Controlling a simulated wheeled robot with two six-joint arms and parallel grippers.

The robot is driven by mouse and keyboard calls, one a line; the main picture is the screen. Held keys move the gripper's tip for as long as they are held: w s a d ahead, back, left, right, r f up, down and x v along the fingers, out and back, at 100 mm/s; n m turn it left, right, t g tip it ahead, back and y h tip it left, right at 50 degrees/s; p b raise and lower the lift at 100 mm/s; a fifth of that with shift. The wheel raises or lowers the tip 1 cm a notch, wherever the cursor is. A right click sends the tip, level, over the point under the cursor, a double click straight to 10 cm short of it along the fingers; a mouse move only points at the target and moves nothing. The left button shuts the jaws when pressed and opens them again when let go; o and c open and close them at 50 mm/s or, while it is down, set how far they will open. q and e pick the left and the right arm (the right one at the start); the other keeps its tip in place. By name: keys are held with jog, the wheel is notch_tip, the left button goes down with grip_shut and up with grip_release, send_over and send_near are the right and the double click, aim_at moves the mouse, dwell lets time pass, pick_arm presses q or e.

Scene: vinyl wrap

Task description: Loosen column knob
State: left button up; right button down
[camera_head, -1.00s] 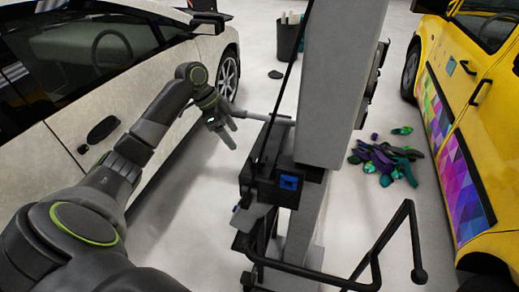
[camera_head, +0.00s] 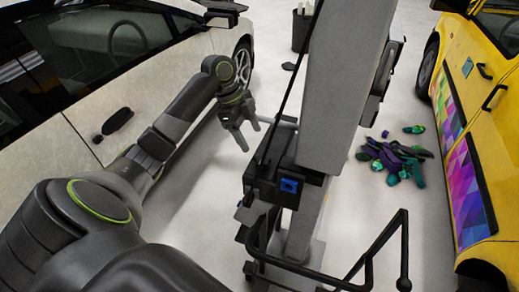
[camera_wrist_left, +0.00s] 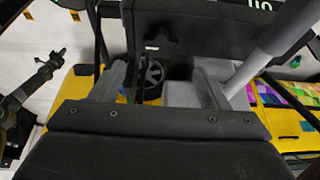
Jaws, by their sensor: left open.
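The grey column (camera_head: 345,80) stands upright in the middle of the head view. A black carriage (camera_head: 262,188) with a blue part (camera_head: 290,185) is mounted low on it. My left gripper (camera_head: 250,134) is open and empty, just left of the column and carriage, near a grey rod (camera_head: 283,124). In the left wrist view, my open fingers (camera_wrist_left: 165,85) face the black carriage, with the rod (camera_wrist_left: 270,40) at right. A dark round spoked shape (camera_wrist_left: 152,76) shows between them; I cannot tell whether it is the knob. My right gripper is out of view.
A silver car (camera_head: 60,130) stands at left, close beside my left arm. A yellow vehicle (camera_head: 490,150) with a coloured wrap panel stands at right. Purple and green scraps (camera_head: 393,160) lie on the floor. A black bent handle (camera_head: 400,245) sticks out at lower right.

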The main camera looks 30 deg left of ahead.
aim_at(262, 158)
pick_arm(q)
jog(key=p+x, duration=0.2)
jog(key=x, duration=0.6)
jog(key=shift+f, duration=0.1)
jog(key=c, duration=1)
